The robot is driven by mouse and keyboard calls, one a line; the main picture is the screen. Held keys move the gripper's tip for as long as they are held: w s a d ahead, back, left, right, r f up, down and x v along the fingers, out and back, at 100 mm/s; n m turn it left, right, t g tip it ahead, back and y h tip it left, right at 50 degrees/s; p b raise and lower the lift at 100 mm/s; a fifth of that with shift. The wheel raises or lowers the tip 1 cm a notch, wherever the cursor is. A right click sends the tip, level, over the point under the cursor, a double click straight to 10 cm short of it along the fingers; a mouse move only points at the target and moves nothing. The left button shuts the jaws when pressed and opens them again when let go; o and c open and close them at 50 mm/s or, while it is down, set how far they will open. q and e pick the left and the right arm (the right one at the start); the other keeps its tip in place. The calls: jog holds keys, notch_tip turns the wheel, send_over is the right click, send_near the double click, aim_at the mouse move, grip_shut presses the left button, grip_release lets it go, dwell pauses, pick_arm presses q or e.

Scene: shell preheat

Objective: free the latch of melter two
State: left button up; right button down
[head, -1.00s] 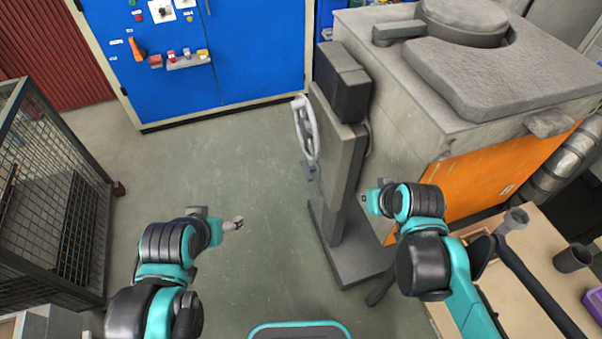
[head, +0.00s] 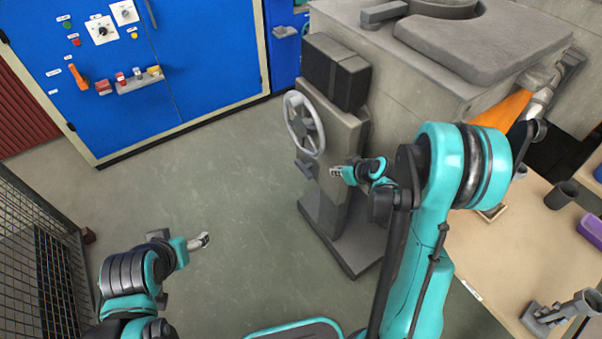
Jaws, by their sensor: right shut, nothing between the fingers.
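The grey melter (head: 415,75) stands at the upper right, with a pedestal (head: 343,195) at its near left side. The pedestal carries a pale handwheel (head: 304,124). A small dark grey lever (head: 305,168) sticks out below the wheel; it may be the latch, but no label is readable. My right gripper (head: 335,172) is shut and empty, in front of the pedestal and just right of the lever, with a small gap in the picture. My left gripper (head: 204,241) is over the open floor, far from the melter; its fingers are too small to judge.
A blue cabinet (head: 200,60) with switches stands at the back left. A wire mesh cage (head: 40,260) is at the left edge. A wooden table (head: 500,255) with a dark cup (head: 561,195) and a purple item (head: 592,230) is at the right. The floor between is clear.

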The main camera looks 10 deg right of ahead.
aim_at(306, 170)
pick_arm(q)
jog(key=shift+a, duration=0.35)
pick_arm(e)
jog(key=shift+w+a+f, duration=0.1)
jog(key=shift+w+f, duration=0.1)
jog(key=shift+f, duration=0.4)
pick_arm(q)
jog(key=shift+f, duration=0.1)
notch_tip(306, 170, down, 6)
jog(key=b, duration=0.6)
jog(key=shift+f+b, duration=0.25)
jog(key=shift+b, duration=0.05)
pick_arm(e)
jog(key=x, duration=2)
jog(key=shift+w+r, duration=0.15)
